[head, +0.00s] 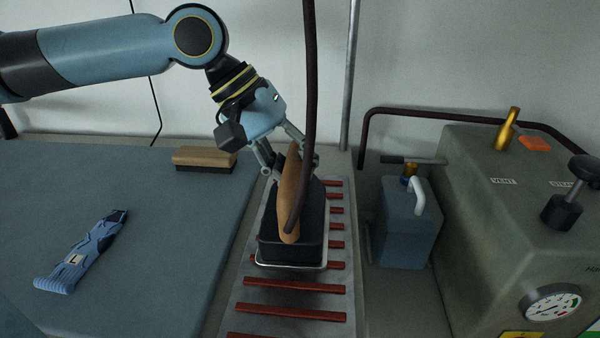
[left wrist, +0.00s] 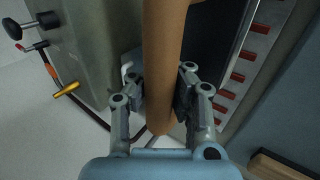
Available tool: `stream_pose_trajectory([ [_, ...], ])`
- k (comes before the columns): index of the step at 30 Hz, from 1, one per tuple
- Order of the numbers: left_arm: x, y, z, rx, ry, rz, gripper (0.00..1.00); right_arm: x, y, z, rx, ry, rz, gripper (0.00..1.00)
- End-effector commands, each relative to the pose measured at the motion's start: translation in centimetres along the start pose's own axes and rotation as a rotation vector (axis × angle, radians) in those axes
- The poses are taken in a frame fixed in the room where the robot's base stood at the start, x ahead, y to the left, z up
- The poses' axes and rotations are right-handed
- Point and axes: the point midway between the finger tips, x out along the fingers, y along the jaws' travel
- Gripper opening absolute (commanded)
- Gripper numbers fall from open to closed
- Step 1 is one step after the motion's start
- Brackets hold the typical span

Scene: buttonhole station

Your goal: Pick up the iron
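The iron (head: 279,244) has a dark body, a pale metal sole edge and a tan wooden handle (head: 288,208). It stands over the red-barred rest in the head view; whether its sole touches the bars I cannot tell. My left gripper (head: 287,167) reaches down from above, its fingers on either side of the handle. In the left wrist view the handle (left wrist: 164,60) runs between the fingertips of the left gripper (left wrist: 160,92), very close to both. Whether the fingers press on it is unclear. My right gripper is not in view.
A grey jug (head: 405,235) with a white handle stands right of the rest (head: 240,290). Beyond it is the large steam unit (head: 480,215). A wooden brush (head: 204,157) and a blue tool (head: 82,252) lie on the blue mat (head: 160,270). A dark cord (head: 310,80) hangs to the iron.

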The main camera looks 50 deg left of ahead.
Motion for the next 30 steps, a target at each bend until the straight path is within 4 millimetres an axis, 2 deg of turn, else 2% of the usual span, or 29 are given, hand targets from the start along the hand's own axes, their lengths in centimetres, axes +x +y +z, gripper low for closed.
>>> stream_pose_trajectory([
  [15, -4.0, 3.4, 8.3, 0.007, -0.001, 0.007, 0.0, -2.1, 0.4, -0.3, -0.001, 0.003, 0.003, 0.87],
  [21, -4.5, 3.9, 8.9, 0.002, 0.001, 0.013, 0.0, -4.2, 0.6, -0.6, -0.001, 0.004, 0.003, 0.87],
  [30, -4.9, 4.3, 10.0, 0.004, 0.001, 0.01, 0.0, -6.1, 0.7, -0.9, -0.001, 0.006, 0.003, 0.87],
])
